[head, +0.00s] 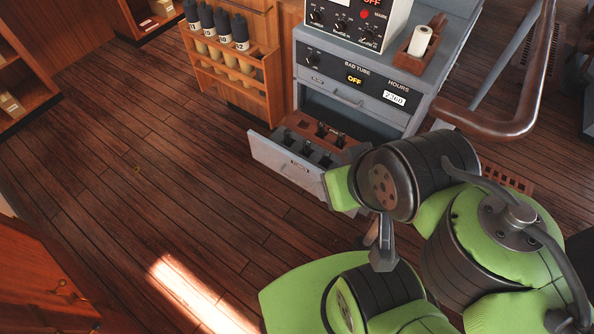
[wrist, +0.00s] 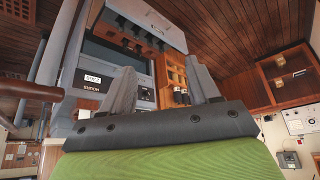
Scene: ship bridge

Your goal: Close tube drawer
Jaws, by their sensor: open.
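The tube drawer (head: 282,163) is pulled out at the bottom of the grey cabinet (head: 420,85) in the head view. Its grey front faces lower left, and dark tubes stand in a wooden insert (head: 303,122) behind it. The drawer also shows upside down at the top of the wrist view (wrist: 158,30). My gripper (wrist: 160,66) is open with nothing between its fingers in the wrist view. It appears apart from the drawer, and the fingers point toward the drawer side of the cabinet. My arm hides the drawer's right end in the head view.
A wooden rack with dark-topped cylinders (head: 235,65) stands left of the cabinet.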

